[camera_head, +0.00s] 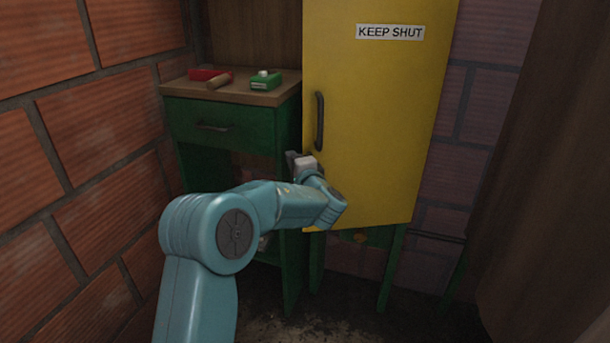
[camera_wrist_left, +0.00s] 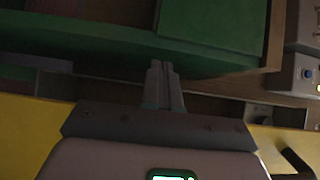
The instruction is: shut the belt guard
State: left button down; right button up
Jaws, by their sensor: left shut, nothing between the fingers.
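The belt guard (camera_head: 375,110) is a tall yellow panel labelled KEEP SHUT, with a dark upright handle (camera_head: 320,122) near its left edge. Its lower left corner looks nearer to me than its lower right, so it seems to stand somewhat ajar. My left gripper (camera_head: 295,158) is at the guard's left edge, just below and left of the handle. In the left wrist view its fingers (camera_wrist_left: 164,85) are shut and empty, with yellow guard (camera_wrist_left: 28,130) on both sides and the handle (camera_wrist_left: 297,160) at lower right. Contact with the guard cannot be told. My right gripper is not in view.
A green bench (camera_head: 222,128) with a drawer and wooden top stands left of the guard. A red item (camera_head: 207,74) and a green box (camera_head: 266,80) lie on it. Brick wall (camera_head: 90,120) closes the left; a brown curtain-like surface (camera_head: 550,180) stands right.

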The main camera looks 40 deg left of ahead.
pick_arm(q)
jog(key=p+v, duration=0.1)
jog(key=v, duration=1.3)
jog(key=shift+d+p, duration=0.4)
jog(key=shift+d, duration=0.05)
jog(key=shift+r, duration=0.15)
